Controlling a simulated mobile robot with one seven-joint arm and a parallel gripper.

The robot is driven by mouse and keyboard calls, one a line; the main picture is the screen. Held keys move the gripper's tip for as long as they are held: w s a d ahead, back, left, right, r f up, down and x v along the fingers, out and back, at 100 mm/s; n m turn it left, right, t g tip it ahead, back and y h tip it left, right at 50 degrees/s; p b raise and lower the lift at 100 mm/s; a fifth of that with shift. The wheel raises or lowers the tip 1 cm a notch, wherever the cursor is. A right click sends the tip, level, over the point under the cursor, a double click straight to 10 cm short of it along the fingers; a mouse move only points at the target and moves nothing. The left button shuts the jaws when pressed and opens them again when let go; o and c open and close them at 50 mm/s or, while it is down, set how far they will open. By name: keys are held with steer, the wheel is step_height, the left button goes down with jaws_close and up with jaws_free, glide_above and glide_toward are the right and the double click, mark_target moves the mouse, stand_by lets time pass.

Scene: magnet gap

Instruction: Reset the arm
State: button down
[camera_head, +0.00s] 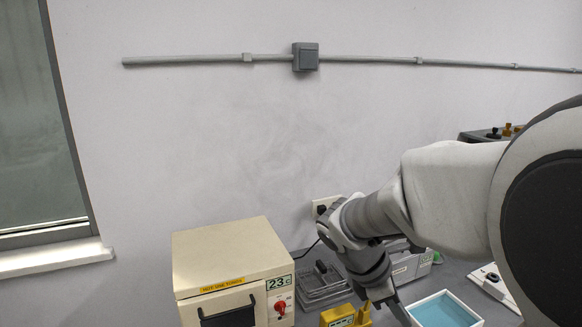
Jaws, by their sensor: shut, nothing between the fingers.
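My arm (440,190) comes in from the right side and bends down toward the bench. My gripper (392,308) points down at the bottom edge of the picture, shut and holding nothing that I can see. It is between a small yellow device (345,317) on its left and a white tray with a blue-green inside (445,310) on its right. The fingertips are close to the bottom edge, so their height above the bench is hard to tell.
A cream box oven (225,258) with a red knob stands left on the grey bench. A dark grey rack (322,283) is beside it. A pale instrument (412,265) is partly behind my arm. A white device (490,278) is at right.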

steer(key=s+a+r+m+t+y, duration=0.2)
steer(key=s+r+m+y, duration=0.1)
steer(key=s+m, duration=0.3)
steer(key=s+a+r+m+t+y, duration=0.3)
steer(key=s+m, duration=0.4)
steer(key=m, duration=0.3)
steer(key=shift+a+r+m, duration=0.25)
steer(key=shift+r+m, duration=0.15)
steer(key=shift+r, duration=0.3)
